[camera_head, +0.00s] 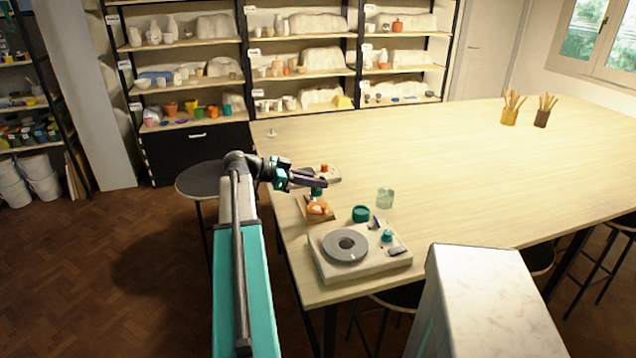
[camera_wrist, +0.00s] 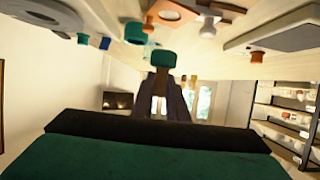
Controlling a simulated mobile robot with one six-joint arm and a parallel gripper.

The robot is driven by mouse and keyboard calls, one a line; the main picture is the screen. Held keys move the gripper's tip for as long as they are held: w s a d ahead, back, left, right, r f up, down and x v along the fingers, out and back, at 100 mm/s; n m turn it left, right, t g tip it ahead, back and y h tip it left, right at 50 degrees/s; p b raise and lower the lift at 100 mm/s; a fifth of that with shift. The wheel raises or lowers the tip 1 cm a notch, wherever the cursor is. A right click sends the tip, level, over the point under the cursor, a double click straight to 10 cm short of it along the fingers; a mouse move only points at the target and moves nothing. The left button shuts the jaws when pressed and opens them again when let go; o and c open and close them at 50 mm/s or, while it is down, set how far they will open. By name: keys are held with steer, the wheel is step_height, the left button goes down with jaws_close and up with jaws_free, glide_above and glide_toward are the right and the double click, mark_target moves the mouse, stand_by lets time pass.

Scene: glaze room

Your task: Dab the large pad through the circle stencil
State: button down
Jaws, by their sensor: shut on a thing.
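My gripper (camera_head: 318,184) is shut on a teal-topped pad (camera_wrist: 164,58), which I take to be the large pad. In the head view the held pad (camera_head: 316,192) hangs just above a tan board (camera_head: 327,216) near the table's left edge. Orange and white pieces (camera_head: 317,208) show on that board; I cannot tell whether the pad touches anything there. In the wrist view a brown plate with a round opening (camera_wrist: 190,15) lies at the top, probably the circle stencil. The held pad's working face is not clearly visible.
A grey wheel on a pale base (camera_head: 323,267) stands to the front right. A teal pot (camera_head: 361,214) and clear jar (camera_head: 385,197) stand right of the board. A small tray (camera_head: 334,178) with an orange-topped item is behind. The table's middle is clear.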

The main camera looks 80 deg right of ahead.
mark_target(318, 192)
steer(key=shift+s+f, duration=0.1)
steer(key=shift+s+f, duration=0.1)
steer(key=shift+f, duration=1.95)
steer(key=shift+f+b, duration=0.65)
steer(key=shift+b, duration=1.05)
stand_by(1.2)
steer(key=shift+r, duration=0.1)
steer(key=shift+r+p, duration=0.45)
steer(key=shift+r, duration=2)
steer(key=shift+w, duration=0.2)
